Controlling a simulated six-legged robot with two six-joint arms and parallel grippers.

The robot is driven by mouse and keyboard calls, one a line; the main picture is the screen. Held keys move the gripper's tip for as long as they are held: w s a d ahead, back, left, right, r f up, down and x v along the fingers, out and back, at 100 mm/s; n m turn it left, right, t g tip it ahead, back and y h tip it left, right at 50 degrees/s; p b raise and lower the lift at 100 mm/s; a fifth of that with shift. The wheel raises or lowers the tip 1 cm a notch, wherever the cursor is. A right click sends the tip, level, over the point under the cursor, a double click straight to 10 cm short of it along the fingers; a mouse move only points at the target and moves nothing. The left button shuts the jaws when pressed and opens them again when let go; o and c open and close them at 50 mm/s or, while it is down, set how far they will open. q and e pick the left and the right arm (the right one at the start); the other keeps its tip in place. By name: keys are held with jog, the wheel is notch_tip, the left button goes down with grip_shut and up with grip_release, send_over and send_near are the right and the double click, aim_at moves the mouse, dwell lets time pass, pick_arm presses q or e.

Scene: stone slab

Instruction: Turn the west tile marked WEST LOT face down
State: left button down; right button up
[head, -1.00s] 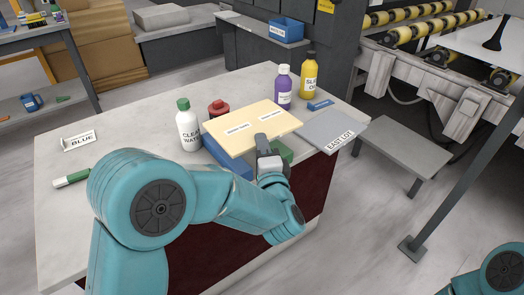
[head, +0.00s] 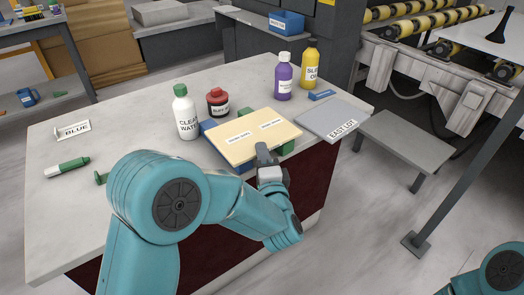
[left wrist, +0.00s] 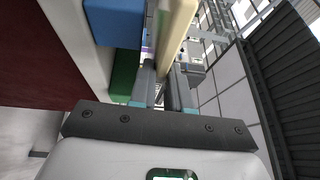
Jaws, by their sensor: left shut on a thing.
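A cream tile (head: 240,147) with two small white labels, too small to read surely, lies about flat at the front of the stone slab (head: 140,90). A blue block (head: 208,125) and a green block (head: 287,147) show at its edges, partly hidden under it. My left gripper (head: 264,152) is shut on the tile's front edge. In the left wrist view the tile (left wrist: 178,28) runs between the fingers, with the blue and green blocks beside it. A grey tile marked EAST LOT (head: 325,116) lies to the right. My right gripper is out of view.
Behind the cream tile stand a CLEAR WATER bottle (head: 187,118), a red jar (head: 217,103), a purple bottle (head: 283,80) and a yellow bottle (head: 310,65). A BLUE sign (head: 73,130) and green-capped marker (head: 68,167) lie left. The slab's middle left is clear.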

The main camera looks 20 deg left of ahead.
pick_arm(q)
jog(key=shift+f, duration=0.5)
jog(key=c, duration=1)
grip_release()
jog(key=shift+f, duration=0.1)
jog(key=shift+s, duration=0.1)
